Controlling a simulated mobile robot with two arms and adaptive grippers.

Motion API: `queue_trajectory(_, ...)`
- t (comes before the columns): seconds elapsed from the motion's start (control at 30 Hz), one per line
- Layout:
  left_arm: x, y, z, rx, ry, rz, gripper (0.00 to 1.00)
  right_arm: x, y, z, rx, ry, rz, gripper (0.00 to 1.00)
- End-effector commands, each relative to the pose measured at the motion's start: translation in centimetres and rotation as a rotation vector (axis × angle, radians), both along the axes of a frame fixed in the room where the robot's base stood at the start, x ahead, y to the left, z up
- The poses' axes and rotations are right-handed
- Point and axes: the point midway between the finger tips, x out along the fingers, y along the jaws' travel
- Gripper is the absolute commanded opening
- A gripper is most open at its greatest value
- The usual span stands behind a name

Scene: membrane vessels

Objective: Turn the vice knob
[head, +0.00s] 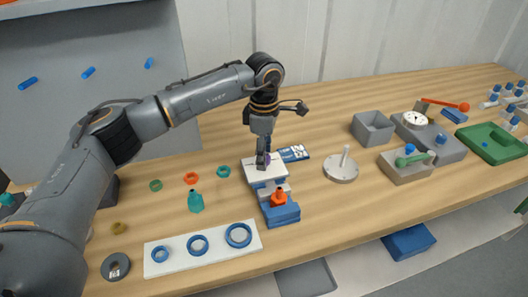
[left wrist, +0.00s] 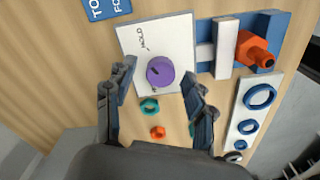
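The plate joins the blue vice (left wrist: 275,29), which has pale jaws and an orange part (left wrist: 252,50). In the head view the blue vice (head: 282,215) and white plate (head: 255,177) are near the middle of the table. My left gripper (head: 263,161) points down over the plate and mostly hides the knob. In the left wrist view its open fingers (left wrist: 159,78) lie either side of the knob, with gaps visible. My right gripper is not in view.
A white board with blue rings (head: 214,241) lies in front. A teal fitting (head: 195,202) and small coloured rings lie left of the vice. A blue-and-white label (head: 294,154) is behind. A grey disc with a post (head: 341,170) and a grey box (head: 373,129) stand to the right.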

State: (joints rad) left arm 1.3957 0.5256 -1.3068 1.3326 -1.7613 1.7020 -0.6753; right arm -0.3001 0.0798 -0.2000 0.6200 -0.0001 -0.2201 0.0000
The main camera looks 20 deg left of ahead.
Motion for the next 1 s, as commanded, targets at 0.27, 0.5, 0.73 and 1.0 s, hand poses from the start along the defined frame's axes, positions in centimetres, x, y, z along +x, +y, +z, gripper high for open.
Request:
queue_trajectory(0.27, 0.1, 0.0, 1.8, -0.001, -0.003, 0.000, 0.54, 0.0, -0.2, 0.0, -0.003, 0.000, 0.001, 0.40)
queue_trajectory(0.5, 0.1, 0.0, 6.9, 0.000, -0.003, 0.000, 0.54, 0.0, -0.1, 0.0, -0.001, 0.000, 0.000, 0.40)
queue_trajectory(0.73, 0.0, 0.0, 10.8, 0.000, -0.002, 0.000, 0.54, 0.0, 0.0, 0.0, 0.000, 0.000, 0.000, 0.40)
queue_trajectory(1.0, 0.0, 0.0, 12.0, 0.000, 0.001, 0.000, 0.54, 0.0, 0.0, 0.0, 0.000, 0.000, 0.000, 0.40)
